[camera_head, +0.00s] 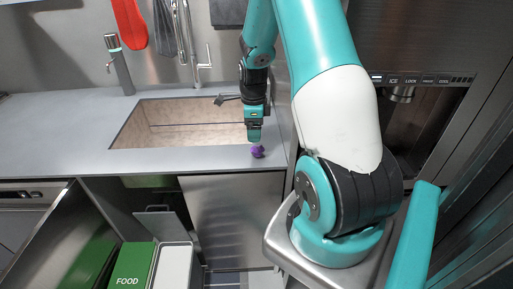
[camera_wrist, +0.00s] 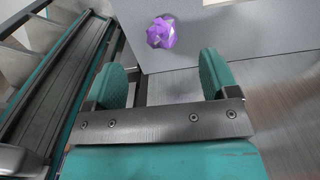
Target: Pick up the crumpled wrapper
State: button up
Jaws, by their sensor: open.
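The crumpled wrapper (camera_head: 257,152) is a small purple crinkled ball. It lies on the grey countertop near its front edge, to the right of and in front of the sink. In the wrist view the wrapper (camera_wrist: 161,32) shows at the top, beyond the fingertips and between their lines. My gripper (camera_head: 254,136) hangs just above and behind the wrapper in the head view. In the wrist view my gripper (camera_wrist: 162,75) shows two teal finger pads spread apart with nothing between them. The wrapper appears apart from both fingers.
The sink (camera_head: 185,122) opens in the countertop (camera_head: 60,130) left of my gripper, with faucets behind. Below, an open drawer holds a green bin marked FOOD (camera_head: 130,268) and a white-topped bin (camera_head: 174,265). A steel appliance with a dispenser (camera_head: 400,93) stands at right.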

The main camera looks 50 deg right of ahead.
aim_at(254, 145)
jog(key=shift+f+p, duration=1.35)
jog(key=shift+f, duration=2.95)
jog(key=c, duration=1)
